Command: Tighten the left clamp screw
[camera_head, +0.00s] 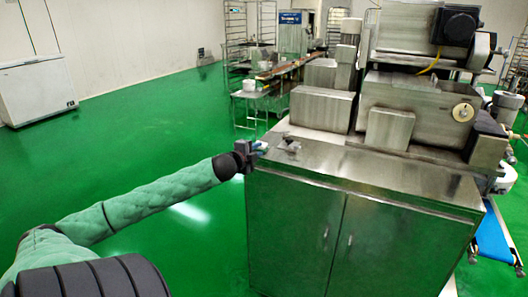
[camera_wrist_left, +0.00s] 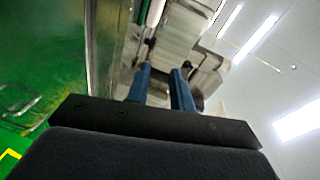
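My left gripper (camera_head: 262,146) is at the left edge of the steel cabinet top, with its blue fingers pointing right. In the left wrist view its two blue fingers (camera_wrist_left: 161,72) stand apart, with a gap between them and nothing clearly held. A small grey metal part (camera_head: 290,147), possibly the clamp with its screw, sits on the cabinet top just right of the fingertips, apart from them. It is too small to make out a screw or tell left from right. Small dark parts (camera_wrist_left: 187,66) show near the fingertips in the left wrist view. My right gripper is not in view.
The steel cabinet (camera_head: 340,235) with two doors stands below my gripper. Steel machine housings (camera_head: 320,108) rise behind the small part. A blue conveyor belt (camera_head: 494,238) is at the right. Green floor (camera_head: 150,150) is open on the left; a white chest freezer (camera_head: 38,92) stands far left.

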